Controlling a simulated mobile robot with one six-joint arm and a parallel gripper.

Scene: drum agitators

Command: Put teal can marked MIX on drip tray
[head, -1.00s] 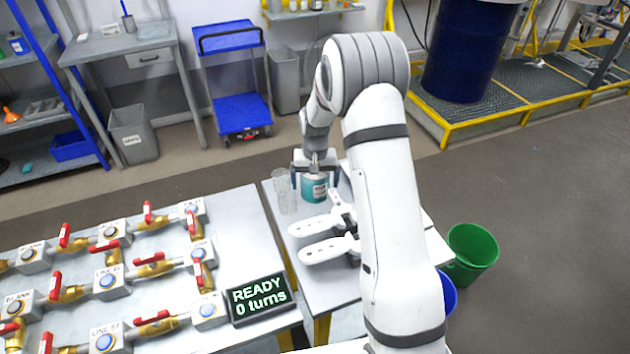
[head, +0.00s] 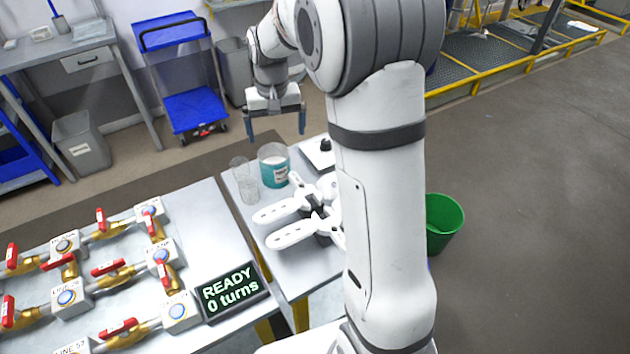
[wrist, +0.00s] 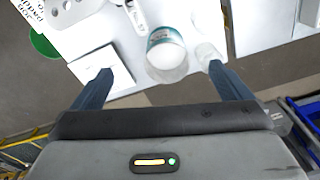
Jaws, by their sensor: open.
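The teal can (head: 273,167), with a white label whose text is too small to read, stands upright on the grey side table (head: 250,215). The wrist view shows the same can (wrist: 165,48) from above, with a pale top. My gripper (head: 276,136) is open and empty, above and behind the can and clear of it. In the wrist view its fingers (wrist: 160,72) are spread wide, with the can beyond them. I cannot pick out the drip tray for certain; a pale square plate (wrist: 98,66) with a small dark part lies beside the can.
A clear cylinder (head: 243,182) stands close to the can's left. A white forked fixture (head: 295,215) lies in front of it. The valve bench (head: 225,220) with a READY display (head: 232,292) is at left. A green bucket (head: 443,222) stands on the floor at right.

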